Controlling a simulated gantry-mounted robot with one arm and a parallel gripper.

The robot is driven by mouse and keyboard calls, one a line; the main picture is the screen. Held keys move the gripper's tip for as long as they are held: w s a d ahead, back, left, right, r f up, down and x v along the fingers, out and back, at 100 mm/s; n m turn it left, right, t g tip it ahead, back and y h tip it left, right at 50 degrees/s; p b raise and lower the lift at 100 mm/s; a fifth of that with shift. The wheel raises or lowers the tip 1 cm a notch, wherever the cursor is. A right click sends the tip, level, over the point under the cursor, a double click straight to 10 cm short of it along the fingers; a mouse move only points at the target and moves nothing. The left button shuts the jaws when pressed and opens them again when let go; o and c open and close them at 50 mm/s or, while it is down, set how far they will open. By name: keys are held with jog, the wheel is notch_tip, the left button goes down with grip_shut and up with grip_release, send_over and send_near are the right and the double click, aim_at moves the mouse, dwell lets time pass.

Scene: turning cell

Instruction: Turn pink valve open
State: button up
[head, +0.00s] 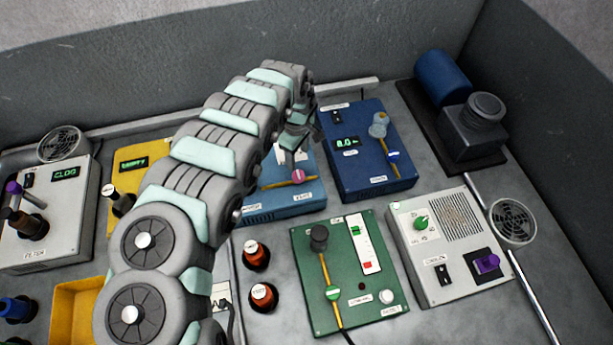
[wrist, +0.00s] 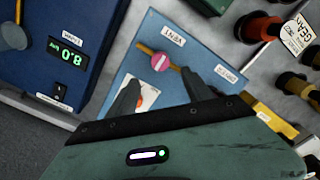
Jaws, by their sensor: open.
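The pink valve (head: 298,176) is a round pink knob with a pale stripe on a thin yellow-orange pipe. It is mounted on the blue panel box (head: 262,207) at the middle of the bench. In the wrist view the pink valve (wrist: 160,62) lies just beyond the fingertips, beside a label that seems to read VENT. My gripper (head: 296,148) hangs over that box, behind the valve in the head view. In the wrist view my gripper (wrist: 163,88) has its two fingers spread apart with nothing between them. The valve appears untouched.
A darker blue box (head: 362,170) with a green display stands to the right. My arm hides part of the yellow box (head: 142,158).

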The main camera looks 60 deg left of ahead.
aim_at(298, 174)
jog(key=shift+f+b, duration=1.15)
jog(key=shift+f, duration=4.2)
grip_shut()
